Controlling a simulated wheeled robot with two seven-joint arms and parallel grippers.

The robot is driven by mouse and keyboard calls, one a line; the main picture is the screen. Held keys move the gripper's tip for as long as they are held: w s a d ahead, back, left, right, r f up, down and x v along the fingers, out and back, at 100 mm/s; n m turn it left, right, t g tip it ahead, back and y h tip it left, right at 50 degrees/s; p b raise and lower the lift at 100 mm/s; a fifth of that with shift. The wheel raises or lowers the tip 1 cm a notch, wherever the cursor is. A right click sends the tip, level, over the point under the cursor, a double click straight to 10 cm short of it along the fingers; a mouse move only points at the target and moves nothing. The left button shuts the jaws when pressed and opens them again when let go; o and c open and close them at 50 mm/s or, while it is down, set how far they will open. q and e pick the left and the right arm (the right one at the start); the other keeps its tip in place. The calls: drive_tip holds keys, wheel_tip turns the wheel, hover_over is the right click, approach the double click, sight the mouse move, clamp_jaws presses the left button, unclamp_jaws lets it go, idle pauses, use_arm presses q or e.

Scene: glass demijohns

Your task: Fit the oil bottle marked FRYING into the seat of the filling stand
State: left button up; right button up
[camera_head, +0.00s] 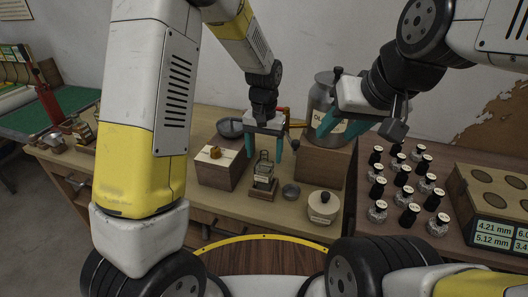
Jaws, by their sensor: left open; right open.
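My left gripper (262,152) points down, open, with teal fingers on either side of the top of a small framed piece (263,181) on a wooden base. This may be the filling stand; whether a bottle sits in it I cannot tell. My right gripper (343,124) is open in front of a large grey canister (322,92), whose label is partly covered by the fingers. Several small bottles with dark or clear bodies and round white cap labels (397,188) stand on the right. Their markings are too small to read, so I cannot pick out FRYING.
The canister stands on a wooden block (322,166). A holed wooden rack (490,195) stands far right. My arm hides much of the left.

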use_arm(q)
wheel_tip(320, 180, up, 5)
drive_tip(key=shift+f, duration=0.15)
drive_tip(key=s+a+r+n+t+h, duration=0.1)
drive_tip(key=s+a+r, duration=0.25)
drive_tip(key=r, duration=0.25)
drive_tip(key=s+a+r+t+h, duration=0.1)
drive_tip(key=s+a+r, duration=0.2)
drive_tip(key=a+r, duration=0.15)
drive_tip(key=s+a+r+n+t, duration=0.1)
drive_tip(key=s+a+r+t, duration=0.1)
drive_tip(key=s, duration=0.4)
drive_tip(key=s+a+r+n+t, duration=0.1)
drive_tip(key=s+a+r+t, duration=0.1)
drive_tip(key=s, duration=0.5)
drive_tip(key=shift+a+r, duration=0.65)
drive_tip(key=shift+a, duration=0.45)
